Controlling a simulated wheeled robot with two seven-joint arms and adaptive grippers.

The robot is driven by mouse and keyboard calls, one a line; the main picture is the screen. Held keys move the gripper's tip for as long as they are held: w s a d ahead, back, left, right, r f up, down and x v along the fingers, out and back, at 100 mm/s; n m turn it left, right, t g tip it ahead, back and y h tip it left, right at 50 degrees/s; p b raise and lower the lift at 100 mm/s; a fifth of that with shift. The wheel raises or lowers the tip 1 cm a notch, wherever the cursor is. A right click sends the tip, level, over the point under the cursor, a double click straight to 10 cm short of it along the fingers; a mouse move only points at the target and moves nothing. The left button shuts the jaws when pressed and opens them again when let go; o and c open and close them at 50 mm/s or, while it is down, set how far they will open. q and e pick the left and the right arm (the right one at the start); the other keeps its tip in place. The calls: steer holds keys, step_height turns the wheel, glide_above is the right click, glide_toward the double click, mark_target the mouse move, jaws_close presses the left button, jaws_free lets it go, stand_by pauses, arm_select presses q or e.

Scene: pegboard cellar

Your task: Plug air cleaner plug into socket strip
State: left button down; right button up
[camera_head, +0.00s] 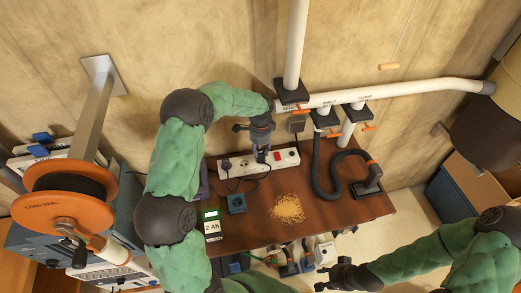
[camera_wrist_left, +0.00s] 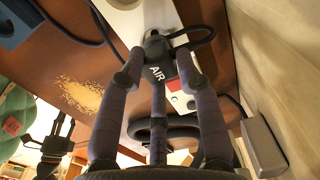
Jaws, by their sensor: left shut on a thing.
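The white socket strip (camera_head: 290,157) lies along the back of the brown table, with a red switch near its right end. In the left wrist view, part of the strip (camera_wrist_left: 182,102) shows behind the plug. The black air cleaner plug (camera_wrist_left: 157,72), marked "AIR", is between the fingers of my left gripper (camera_wrist_left: 157,62), which is shut on it. In the head view my left gripper (camera_head: 262,154) points down over the strip's middle. Whether the plug is seated or just above the strip cannot be told. My right gripper (camera_head: 332,277) is open and empty at the table's front.
Another plug (camera_head: 227,165) is at the strip's left end. A grey hose (camera_head: 321,180) curves at the right. White pipes (camera_head: 360,95) run along the wall above the table.

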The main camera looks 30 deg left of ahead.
arm_select(q)
steer(key=shift+f, duration=0.4)
stand_by(0.5)
steer(key=shift+r, duration=0.4)
stand_by(0.8)
steer(key=shift+f, duration=0.45)
steer(key=shift+r, duration=0.2)
stand_by(0.5)
steer(key=shift+r, duration=0.4)
stand_by(0.5)
steer(key=shift+r+p, duration=1.4)
steer(key=shift+r, duration=0.5)
steer(key=shift+a+r, duration=0.1)
